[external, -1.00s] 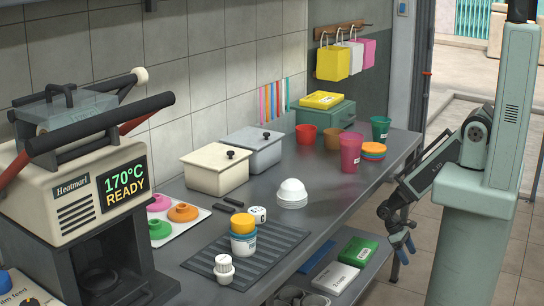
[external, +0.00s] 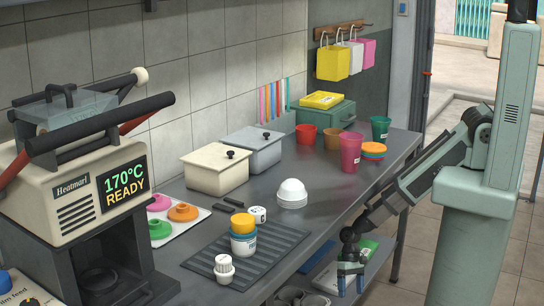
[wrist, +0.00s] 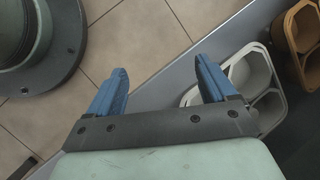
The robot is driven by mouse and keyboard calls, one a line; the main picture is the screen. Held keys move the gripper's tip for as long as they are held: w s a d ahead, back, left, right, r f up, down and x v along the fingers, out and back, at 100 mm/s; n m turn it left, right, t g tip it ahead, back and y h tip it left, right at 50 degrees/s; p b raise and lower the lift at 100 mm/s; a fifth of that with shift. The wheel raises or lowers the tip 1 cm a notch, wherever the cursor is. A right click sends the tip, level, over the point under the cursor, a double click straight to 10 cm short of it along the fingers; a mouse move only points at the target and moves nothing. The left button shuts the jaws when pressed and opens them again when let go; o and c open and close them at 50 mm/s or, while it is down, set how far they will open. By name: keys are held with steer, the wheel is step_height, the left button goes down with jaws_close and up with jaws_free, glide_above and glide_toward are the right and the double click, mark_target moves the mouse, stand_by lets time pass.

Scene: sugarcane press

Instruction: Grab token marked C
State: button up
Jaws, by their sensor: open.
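I cannot make out any token marked C in either view. A white cube (external: 258,214) with dark marks stands on the counter, but its marks are too small to read. A white ribbed piece (external: 224,269) with a marked white top sits at the front of the dark ribbed mat; that mark is also unreadable. My gripper (external: 350,283) points down at the counter's front side, apart from the cube and ribbed piece. In the wrist view my gripper (wrist: 162,66) has its two blue fingers wide apart, with nothing between them.
The counter (external: 325,205) has clear room in front of the white bowls (external: 291,193). A stack of yellow and white tubs (external: 243,238) stands on the ribbed mat (external: 280,252). In the wrist view, grey containers (wrist: 240,70) and brown containers (wrist: 291,30) lie at the right.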

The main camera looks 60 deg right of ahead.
steer(key=a+r+m+t+y, duration=0.1)
steer(key=a+m+y, duration=0.35)
steer(key=a, duration=2.15)
steer(key=s+a+r+m+y, duration=0.1)
steer(key=s+a+r+m, duration=0.2)
steer(key=a, duration=0.7)
steer(key=s+a+m+y, duration=0.15)
steer(key=s+a, duration=0.25)
steer(key=a, duration=0.5)
steer(key=s+a+r+n+g, duration=0.1)
steer(key=s+a+r+n, duration=0.35)
steer(key=r, duration=0.35)
steer(key=s+a+r+n+g, duration=0.25)
steer(key=a+r+n, duration=0.2)
steer(key=r, duration=0.35)
steer(key=s+a+r+n+g, duration=0.1)
steer(key=s+a+r+n, duration=0.4)
steer(key=r, duration=0.3)
step_height(320, 180, up, 31)
steer(key=n+t+h, duration=0.7)
steer(key=n+h, duration=0.5)
steer(key=n, duration=0.4)
glide_above(258, 210)
step_height(258, 210, down, 13)
steer(key=shift+w+d+f, duration=0.1)
